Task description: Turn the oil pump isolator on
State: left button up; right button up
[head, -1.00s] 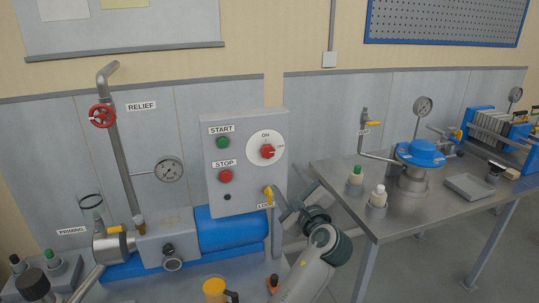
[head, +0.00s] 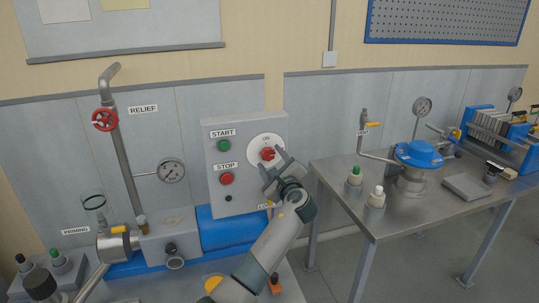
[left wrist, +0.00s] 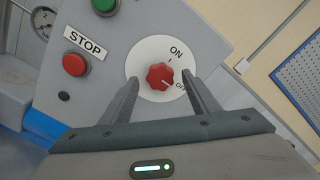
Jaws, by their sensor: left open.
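The isolator is a red knob (head: 267,154) on a round white plate (head: 258,142) at the right of a grey control box. In the left wrist view the red knob (left wrist: 160,76) has a white mark pointing toward the OFF label, and ON is printed above it. My left gripper (head: 274,168) is open in front of the knob, its fingers reaching up toward it. In the left wrist view the fingers (left wrist: 163,92) stand apart on either side of the knob's lower part, with nothing between them gripped. My right gripper does not show.
On the box are a green START button (head: 224,145) and a red STOP button (head: 227,179). A blue motor (head: 228,230) sits below the box. A steel table (head: 450,215) with a blue-topped vessel (head: 420,153) stands to the right.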

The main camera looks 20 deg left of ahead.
pick_arm(q)
jog(key=shift+x, duration=1.1)
jog(key=c, duration=1)
jog(key=shift+f, duration=0.1)
jog(key=shift+c, duration=0.2)
